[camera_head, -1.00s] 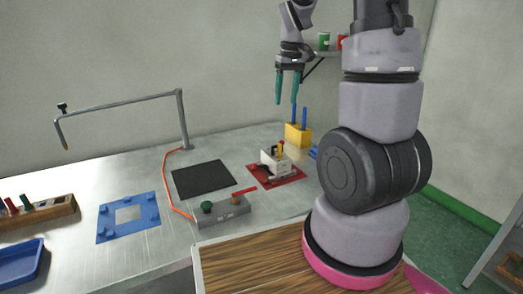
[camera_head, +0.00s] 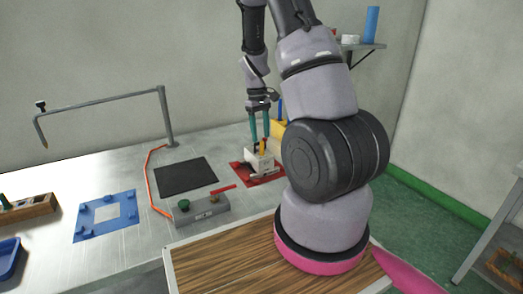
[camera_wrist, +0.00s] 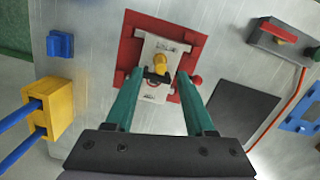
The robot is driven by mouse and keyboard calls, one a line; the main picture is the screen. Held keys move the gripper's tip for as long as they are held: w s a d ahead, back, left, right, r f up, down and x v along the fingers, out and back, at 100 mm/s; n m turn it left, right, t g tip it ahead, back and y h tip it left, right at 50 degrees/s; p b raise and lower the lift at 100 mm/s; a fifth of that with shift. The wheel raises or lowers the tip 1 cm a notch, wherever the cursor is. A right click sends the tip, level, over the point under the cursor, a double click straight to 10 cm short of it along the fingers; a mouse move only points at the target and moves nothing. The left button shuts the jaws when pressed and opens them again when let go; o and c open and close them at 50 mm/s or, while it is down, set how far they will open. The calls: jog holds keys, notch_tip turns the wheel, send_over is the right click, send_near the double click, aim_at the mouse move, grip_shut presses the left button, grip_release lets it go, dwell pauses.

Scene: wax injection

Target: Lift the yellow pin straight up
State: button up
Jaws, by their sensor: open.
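The yellow pin (camera_wrist: 161,65) stands in a white block on a red base plate (camera_wrist: 129,55). In the wrist view its top shows between and a little beyond my fingertips. The white block (camera_wrist: 152,91) also shows in the head view (camera_head: 258,163), with the yellow pin (camera_head: 263,145) upright on it. My gripper (camera_wrist: 155,77) has two teal fingers, spread apart on either side of the block and pin. In the head view my gripper (camera_head: 260,147) points down over the block. The fingers do not appear to touch the pin.
A yellow block with blue rods (camera_wrist: 60,108) stands to the left in the wrist view. A black mat (camera_head: 186,174), a grey control box (camera_head: 201,209) with a red lever, and a blue square frame (camera_head: 104,215) lie on the metal table. A small blue block (camera_wrist: 60,44) is nearby.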

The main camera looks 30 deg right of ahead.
aim_at(262, 142)
jog(key=f, duration=0.3)
jog(key=shift+s+d+f, duration=0.1)
jog(key=shift+s+f, duration=0.25)
jog(key=shift+f, duration=0.05)
grip_shut()
jog(key=shift+r, duration=0.1)
